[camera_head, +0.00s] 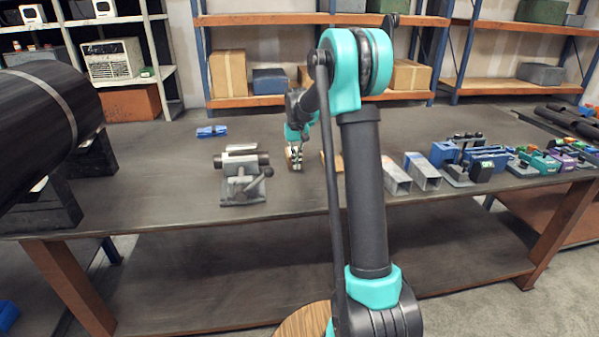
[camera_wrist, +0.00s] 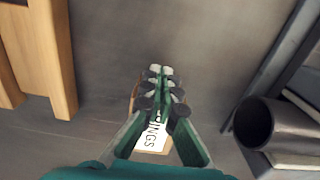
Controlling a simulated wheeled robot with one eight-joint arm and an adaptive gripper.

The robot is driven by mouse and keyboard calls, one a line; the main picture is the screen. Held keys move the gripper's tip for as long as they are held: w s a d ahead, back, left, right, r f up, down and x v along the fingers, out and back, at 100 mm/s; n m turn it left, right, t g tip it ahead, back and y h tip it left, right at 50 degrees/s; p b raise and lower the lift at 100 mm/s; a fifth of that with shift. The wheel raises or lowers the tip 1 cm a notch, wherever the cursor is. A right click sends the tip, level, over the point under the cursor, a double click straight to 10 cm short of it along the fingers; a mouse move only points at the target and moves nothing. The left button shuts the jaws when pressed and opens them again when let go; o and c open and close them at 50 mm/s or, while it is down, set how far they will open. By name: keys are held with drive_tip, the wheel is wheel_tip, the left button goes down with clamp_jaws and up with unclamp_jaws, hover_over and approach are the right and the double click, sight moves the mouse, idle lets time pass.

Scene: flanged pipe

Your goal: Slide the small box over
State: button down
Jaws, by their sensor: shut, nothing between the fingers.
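The small box (camera_wrist: 150,141) is brown cardboard with a white label whose visible letters read "INGS". It lies on the table in the wrist view, partly hidden under my fingers. My gripper (camera_wrist: 161,82) is shut and empty, its fingertips over or against the box's far part; I cannot tell whether they touch. In the head view my gripper (camera_head: 295,163) points down at the table behind the vise's right side. The box (camera_head: 290,157) shows there only as a small brown patch beside the fingers.
A grey vise (camera_head: 240,185) stands left of the gripper in the head view. A wooden piece (camera_head: 334,161) is to its right, partly behind my arm. Metal tubes (camera_head: 424,178) and tools lie farther right. A blue item (camera_head: 211,131) lies behind the vise. Table front is clear.

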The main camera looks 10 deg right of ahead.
drive_tip(key=w, duration=1.8)
drive_tip(key=shift+w, duration=0.35)
